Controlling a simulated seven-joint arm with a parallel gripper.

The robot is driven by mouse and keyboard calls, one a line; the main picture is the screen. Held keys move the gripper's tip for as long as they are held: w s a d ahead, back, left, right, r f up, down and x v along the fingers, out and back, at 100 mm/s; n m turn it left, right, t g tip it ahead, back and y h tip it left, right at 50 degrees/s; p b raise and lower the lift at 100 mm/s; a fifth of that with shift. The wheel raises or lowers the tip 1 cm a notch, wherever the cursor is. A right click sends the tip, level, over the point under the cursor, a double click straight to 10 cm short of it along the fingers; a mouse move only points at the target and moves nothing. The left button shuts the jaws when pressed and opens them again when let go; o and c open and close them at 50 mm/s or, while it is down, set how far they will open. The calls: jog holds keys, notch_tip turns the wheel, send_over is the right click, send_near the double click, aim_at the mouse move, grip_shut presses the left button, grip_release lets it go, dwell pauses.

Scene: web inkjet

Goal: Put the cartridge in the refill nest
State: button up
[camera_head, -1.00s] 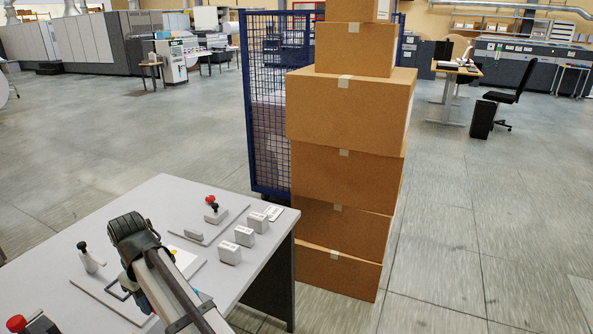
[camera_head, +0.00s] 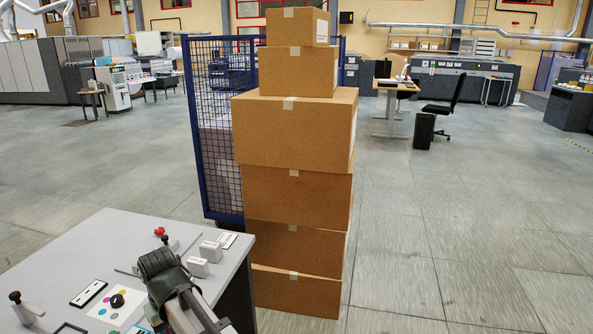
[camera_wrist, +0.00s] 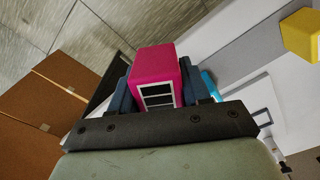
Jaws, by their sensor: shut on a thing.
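A magenta cartridge (camera_wrist: 156,62) with a white-framed dark grid on its near face shows in the wrist view. My gripper (camera_wrist: 157,88) is shut on it, with a dark blue finger on each side. In the head view my arm reaches over the near table (camera_head: 108,236), and its end hides the fingers and cartridge. I cannot make out the refill nest for certain in either view.
Two white blocks (camera_head: 210,251) stand near the table's right edge beside my arm. A red knob (camera_head: 160,231) is behind it. A colour-dotted sheet (camera_head: 117,301) and a black-framed strip (camera_head: 88,293) lie left. Stacked cartons (camera_head: 292,130) stand beyond the table. A yellow block (camera_wrist: 302,35) shows in the wrist view.

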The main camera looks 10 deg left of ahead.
jog(key=w+d+f+m, duration=0.1)
jog(key=w+d+m, duration=0.2)
jog(key=w+d, duration=0.9)
jog(key=w+d+f+m, duration=0.1)
jog(key=w+d+m, duration=0.2)
jog(key=w+d, duration=0.9)
jog(key=w+d+m, duration=0.3)
jog(key=d+m, duration=0.3)
jog(key=d, duration=2.8)
jog(key=w+a+n, duration=0.3)
jog(key=a+n, duration=0.2)
jog(key=a, duration=2.3)
jog(key=s+a+r+n, duration=0.15)
jog(key=s+a, duration=0.25)
jog(key=a, duration=0.9)
jog(key=s+a+r+n, duration=0.1)
jog(key=s+a+n, duration=0.25)
jog(key=a, duration=0.95)
jog(key=s+a+n, duration=0.4)
jog(key=s+a, duration=1.3)
jog(key=a, duration=0.4)
jog(key=s+a+n, duration=0.2)
jog(key=s+a, duration=0.6)
jog(key=s, duration=0.5)
jog(key=s+a+n, duration=0.2)
jog(key=s+a, duration=0.7)
jog(key=s, duration=0.4)
jog(key=f, duration=0.8)
jog(key=shift+d+f, duration=0.1)
jog(key=shift+d, duration=0.15)
